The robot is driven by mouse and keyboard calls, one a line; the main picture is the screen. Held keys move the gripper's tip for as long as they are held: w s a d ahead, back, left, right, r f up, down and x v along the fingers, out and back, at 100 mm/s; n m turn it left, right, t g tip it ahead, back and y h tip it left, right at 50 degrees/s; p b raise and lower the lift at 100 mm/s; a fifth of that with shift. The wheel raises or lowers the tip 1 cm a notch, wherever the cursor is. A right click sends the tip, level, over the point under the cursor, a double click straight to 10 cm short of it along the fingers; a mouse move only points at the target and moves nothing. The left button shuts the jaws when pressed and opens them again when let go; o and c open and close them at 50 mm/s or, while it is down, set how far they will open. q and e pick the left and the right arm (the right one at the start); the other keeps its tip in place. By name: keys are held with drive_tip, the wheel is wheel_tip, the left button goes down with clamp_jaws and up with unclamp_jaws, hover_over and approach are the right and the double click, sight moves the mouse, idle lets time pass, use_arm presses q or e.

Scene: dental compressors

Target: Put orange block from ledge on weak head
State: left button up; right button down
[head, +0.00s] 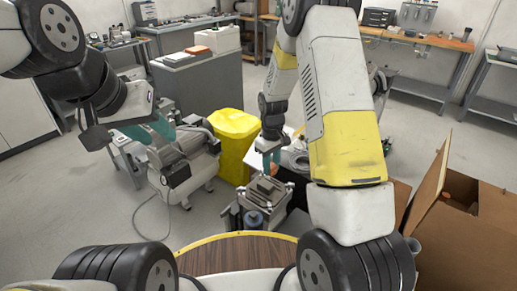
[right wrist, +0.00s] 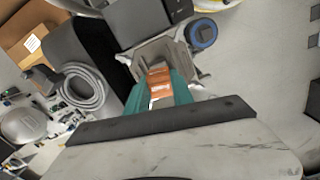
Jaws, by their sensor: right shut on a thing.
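My right gripper (right wrist: 160,90) is shut on the orange block (right wrist: 160,82), which sits between its teal fingers in the right wrist view. In the head view this gripper (head: 271,160) is over a grey metal compressor head (head: 264,190). In the wrist view the block appears over or against the grey head (right wrist: 166,52); I cannot tell whether they touch. No label shows which head is the weak one. My left gripper (head: 152,131) is at the left, near a grey compressor (head: 182,165); its opening is unclear.
A yellow bin (head: 234,140) stands behind the heads. An open cardboard box (head: 465,215) is at the right. A grey cabinet (head: 200,85) with an orange item (head: 197,49) on top stands at the back. A coiled grey hose (right wrist: 84,88) shows in the wrist view.

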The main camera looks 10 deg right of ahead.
sight(266, 184)
drive_tip(key=shift+w+a+f+n, duration=0.25)
drive_tip(key=shift+w+f+n, duration=0.15)
drive_tip(key=shift+f, duration=0.8)
drive_tip(key=shift+w+a+f+n, duration=0.2)
drive_tip(key=shift+w+f+n, duration=0.15)
drive_tip(key=shift+f, duration=0.85)
drive_tip(key=shift+w+a+f+n, duration=0.25)
drive_tip(key=shift+w+f+n, duration=0.15)
drive_tip(key=shift+f, duration=0.8)
drive_tip(key=shift+f, duration=0.25)
drive_tip(key=c, duration=1)
unclamp_jaws()
drive_tip(key=shift+c, duration=0.2)
drive_tip(key=o, duration=0.5)
